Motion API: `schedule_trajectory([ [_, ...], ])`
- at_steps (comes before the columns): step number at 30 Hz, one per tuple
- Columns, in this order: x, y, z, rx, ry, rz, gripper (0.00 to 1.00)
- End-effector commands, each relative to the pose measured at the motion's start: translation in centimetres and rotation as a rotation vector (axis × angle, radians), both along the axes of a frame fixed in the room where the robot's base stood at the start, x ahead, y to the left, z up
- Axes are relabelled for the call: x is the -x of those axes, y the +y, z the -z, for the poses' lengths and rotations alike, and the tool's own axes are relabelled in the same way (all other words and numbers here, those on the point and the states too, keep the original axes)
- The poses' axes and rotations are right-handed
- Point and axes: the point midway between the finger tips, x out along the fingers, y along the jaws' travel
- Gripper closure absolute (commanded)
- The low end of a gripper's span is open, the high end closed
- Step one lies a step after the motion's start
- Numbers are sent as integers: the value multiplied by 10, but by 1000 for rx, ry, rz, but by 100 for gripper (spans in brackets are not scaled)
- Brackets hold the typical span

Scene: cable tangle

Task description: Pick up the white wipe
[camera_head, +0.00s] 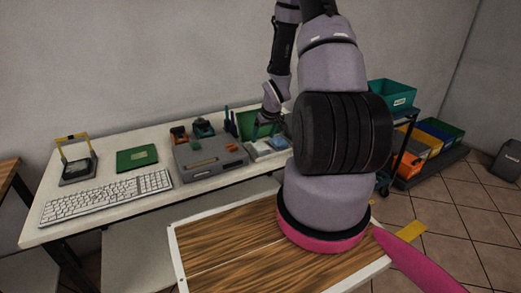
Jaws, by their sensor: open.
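Pale, light-coloured flat items (262,148) lie on the white table to the right of the grey box; one of them may be the white wipe, but they are too small to tell apart. My arm reaches over the table, and its end with my gripper (268,126) hangs down just behind these items, in front of a green bin (248,124). The fingers are small and hard to make out. My gripper is open, and I see nothing held in it. My own arm's large dark joint hides the table's right end.
On the white table (112,208) are a keyboard (105,196), a green board (137,158), a yellow-framed device (77,160) and a grey box (208,157) with small parts on it. A cart with a teal bin (392,95) stands at right.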

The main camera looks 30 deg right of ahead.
Motion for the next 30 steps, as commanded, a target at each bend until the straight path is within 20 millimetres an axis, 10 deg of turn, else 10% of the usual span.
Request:
schedule_trajectory([
  [21, -17, 2, 52, 1, -1, 0, 12],
  [27, -17, 2, 52, 1, -1, 0, 81],
  [30, -17, 2, 52, 1, -1, 0, 90],
])
